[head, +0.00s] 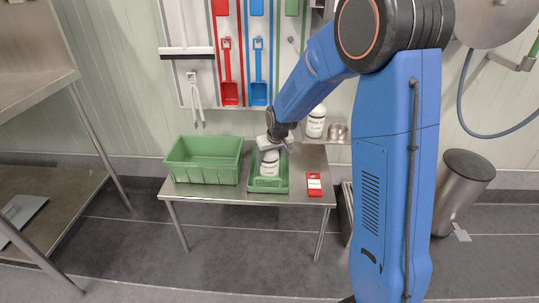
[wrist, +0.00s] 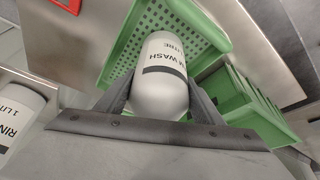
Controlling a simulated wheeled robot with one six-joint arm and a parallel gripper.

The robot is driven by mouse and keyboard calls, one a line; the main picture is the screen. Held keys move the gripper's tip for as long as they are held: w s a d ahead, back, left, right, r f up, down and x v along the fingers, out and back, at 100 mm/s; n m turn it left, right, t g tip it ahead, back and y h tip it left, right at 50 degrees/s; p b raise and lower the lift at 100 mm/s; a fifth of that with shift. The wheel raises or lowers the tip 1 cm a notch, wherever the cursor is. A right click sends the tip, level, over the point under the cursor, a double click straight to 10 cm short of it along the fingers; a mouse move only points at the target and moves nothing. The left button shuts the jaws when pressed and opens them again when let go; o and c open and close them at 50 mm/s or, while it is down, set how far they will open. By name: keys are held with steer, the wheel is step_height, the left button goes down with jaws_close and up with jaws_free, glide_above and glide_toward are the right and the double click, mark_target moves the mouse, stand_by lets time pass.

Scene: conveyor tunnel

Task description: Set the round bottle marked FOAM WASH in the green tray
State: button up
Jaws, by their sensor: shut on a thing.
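The white round bottle (head: 269,164) is upright in my gripper, and its label, partly hidden, reads "M WASH" in the wrist view (wrist: 160,85). My gripper (head: 269,150) is shut on the bottle, with a finger on each side (wrist: 160,98). The small green tray (head: 267,185) with a perforated floor stands on the steel table. The bottle is over or within this tray, which also shows around it in the wrist view (wrist: 196,22). I cannot tell whether its base touches the tray floor.
A larger green crate (head: 203,174) stands left of the tray, and a red object (head: 314,184) lies to its right on the steel table (head: 230,193).

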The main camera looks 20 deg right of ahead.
steer(key=o, duration=1.5)
steer(key=s+d+r, duration=0.3)
steer(key=s+r, duration=1)
steer(key=r, duration=0.3)
steer(key=s+d+r+m, duration=0.1)
steer(key=s+d, duration=0.1)
steer(key=s, duration=1.3)
steer(key=s+d+r, duration=0.2)
steer(key=s, duration=1.2)
steer(key=shift+s+m+h, duration=0.3)
steer(key=shift+s+m, duration=0.1)
